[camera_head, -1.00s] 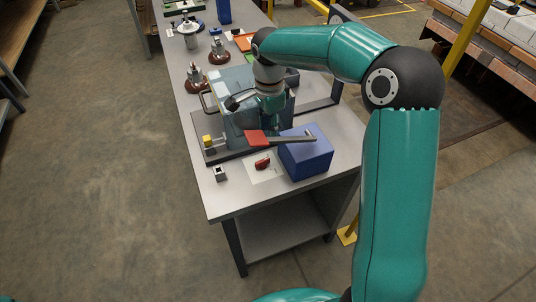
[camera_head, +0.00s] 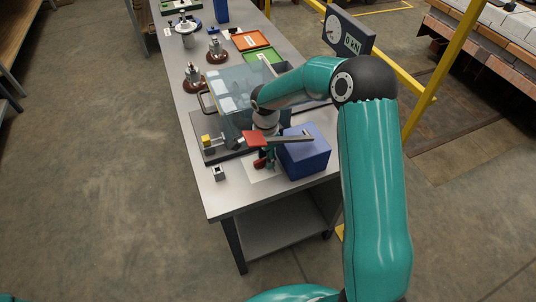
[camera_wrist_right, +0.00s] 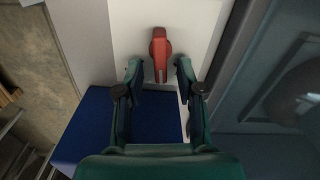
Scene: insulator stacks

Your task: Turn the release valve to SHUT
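The release valve shows as a small red handle (camera_head: 260,163) on a white plate (camera_head: 255,175) on the bench top, left of the blue box. In the right wrist view the red handle (camera_wrist_right: 160,50) points along the picture's height, with its narrow lower end between the fingertips. My right gripper (camera_wrist_right: 160,72) is open there, one finger on each side, with gaps to the handle. In the head view my right gripper (camera_head: 270,160) is over the plate, partly hidden by the lever. No SHUT marking is readable. My left gripper is not in view.
A clear guard (camera_head: 228,92) stands behind. A small grey block (camera_head: 219,174) is to the left. The bench's front left corner is clear.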

